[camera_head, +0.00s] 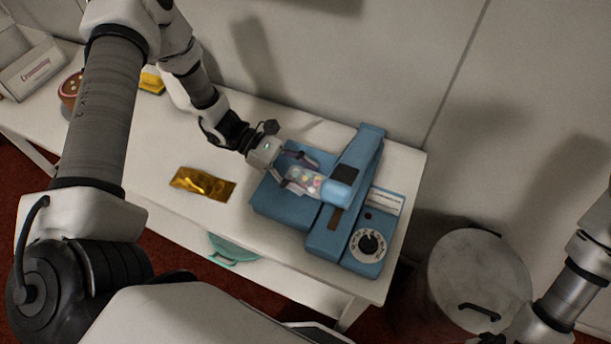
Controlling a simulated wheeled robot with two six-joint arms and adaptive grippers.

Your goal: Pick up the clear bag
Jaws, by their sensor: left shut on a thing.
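The clear bag (305,182), with several colourful round pieces inside, is between the fingers of my left gripper (298,178). The gripper is shut on the bag and holds it over the blue machine (285,204), beside the machine's raised arm. Whether the bag touches the machine I cannot tell. My right arm shows at the lower right, but its gripper is not clearly visible.
A gold packet (203,184) lies on the white table (165,213) left of the machine. A yellow item (152,82), a brown bowl (70,88) and a white box (33,70) are further left. A lidded metal bin (478,265) stands right of the table.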

